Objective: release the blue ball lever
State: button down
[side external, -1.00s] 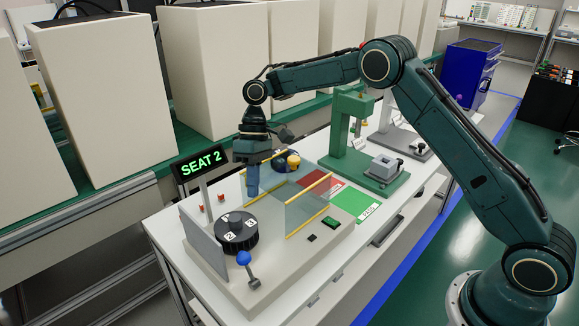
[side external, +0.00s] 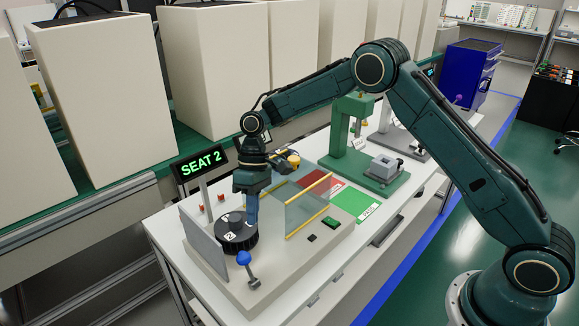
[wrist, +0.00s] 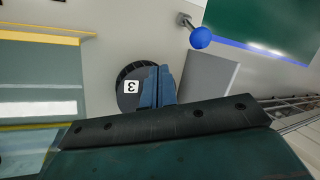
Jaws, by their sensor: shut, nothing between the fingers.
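The blue ball lever (side external: 244,258) stands at the front left of the grey fixture, its ball on a short metal arm at a pivot. It also shows in the wrist view (wrist: 201,38), clear of my fingers. My gripper (side external: 251,212) is shut and empty, pointing down with its blue fingers beside the black numbered dial (side external: 236,240). In the wrist view my closed fingers (wrist: 158,86) overlap the dial's edge near the label 3; I cannot tell whether they touch it. The lever is apart from my gripper, nearer the camera in the side view.
A lit "SEAT 2" sign (side external: 201,163) stands behind the dial, and an upright grey plate (side external: 201,243) is at its left. A clear panel with yellow rails (side external: 309,206) stands to the right. Open space lies in front of the fixture.

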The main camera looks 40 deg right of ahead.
jog(key=s+a+f, duration=0.1)
jog(key=a+f, duration=0.1)
jog(key=f, duration=0.1)
jog(key=shift+s+a, duration=0.25)
jog(key=shift+s, duration=0.15)
jog(key=shift+s+a, duration=0.65)
jog(key=shift+a, duration=0.25)
jog(key=shift+s+r+t, duration=0.4)
jog(key=shift+s+t, duration=0.35)
jog(key=shift+t, duration=0.05)
jog(key=s+t, duration=0.1)
jog(key=s, duration=0.2)
jog(key=s+t, duration=0.1)
jog(key=s, duration=0.1)
jog(key=shift+s+r+n+t, duration=0.15)
jog(key=shift+r+n+t, duration=0.15)
jog(key=shift+r+n, duration=0.1)
jog(key=shift+r, duration=0.15)
dwell(0.5)
jog(key=shift+r, duration=0.6)
